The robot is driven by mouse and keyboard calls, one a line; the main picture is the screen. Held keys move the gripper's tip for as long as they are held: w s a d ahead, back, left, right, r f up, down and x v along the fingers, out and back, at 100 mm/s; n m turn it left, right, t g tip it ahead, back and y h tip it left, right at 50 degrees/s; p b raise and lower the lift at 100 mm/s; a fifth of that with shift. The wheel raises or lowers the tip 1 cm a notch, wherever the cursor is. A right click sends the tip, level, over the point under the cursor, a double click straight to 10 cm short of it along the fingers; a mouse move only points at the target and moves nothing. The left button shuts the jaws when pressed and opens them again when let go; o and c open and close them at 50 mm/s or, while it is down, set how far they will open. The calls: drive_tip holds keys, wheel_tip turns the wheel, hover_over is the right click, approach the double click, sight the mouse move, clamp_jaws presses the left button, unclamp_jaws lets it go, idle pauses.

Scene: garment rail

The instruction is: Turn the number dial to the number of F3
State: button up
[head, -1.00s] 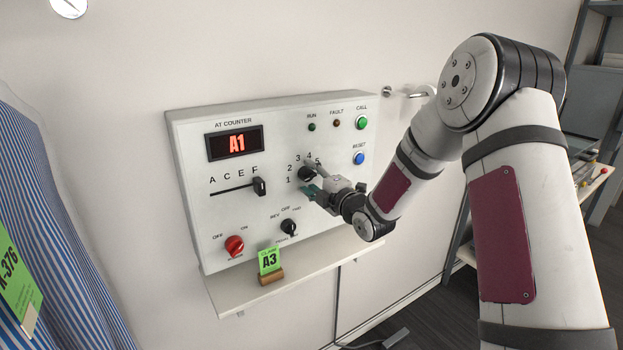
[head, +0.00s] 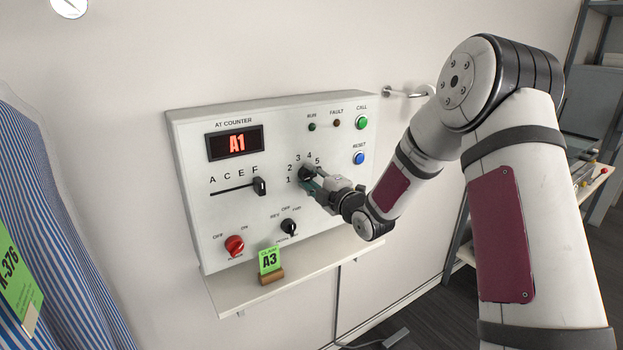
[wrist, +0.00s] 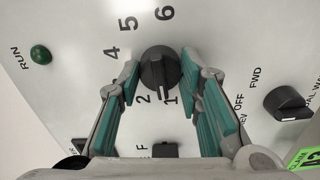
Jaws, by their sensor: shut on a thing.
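The black number dial (head: 306,173) is on the white control panel (head: 190,200), ringed by numbers. In the wrist view the dial (wrist: 160,70) sits between the green-padded fingers of my gripper (wrist: 163,80), which is shut on it. Its pointer mark faces close to the 1. In the head view my gripper (head: 314,181) partly hides the dial. The red display (head: 237,143) reads A1. The black letter slider knob (head: 260,186) stands below the F at the right end of its slot. A green claim card (head: 269,260) reads A3.
A black REV/OFF/FWD knob (head: 289,226) is just below my gripper, and a red knob (head: 234,245) is lower left. Green CALL (head: 362,122) and blue RESET (head: 359,158) buttons are at the right. A shelf (head: 230,291) juts out below. Striped cloth (head: 60,240) hangs at left.

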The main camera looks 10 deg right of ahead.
drive_tip(key=m, duration=0.7)
drive_tip(key=shift+m+p, duration=0.3)
drive_tip(key=shift+m, duration=0.1)
drive_tip(key=m+p, duration=0.1)
drive_tip(key=m, duration=0.5)
drive_tip(key=shift+f+m, duration=0.1)
drive_tip(key=shift+m, duration=0.3)
drive_tip(key=o, duration=1.2)
drive_tip(key=shift+c, duration=0.2)
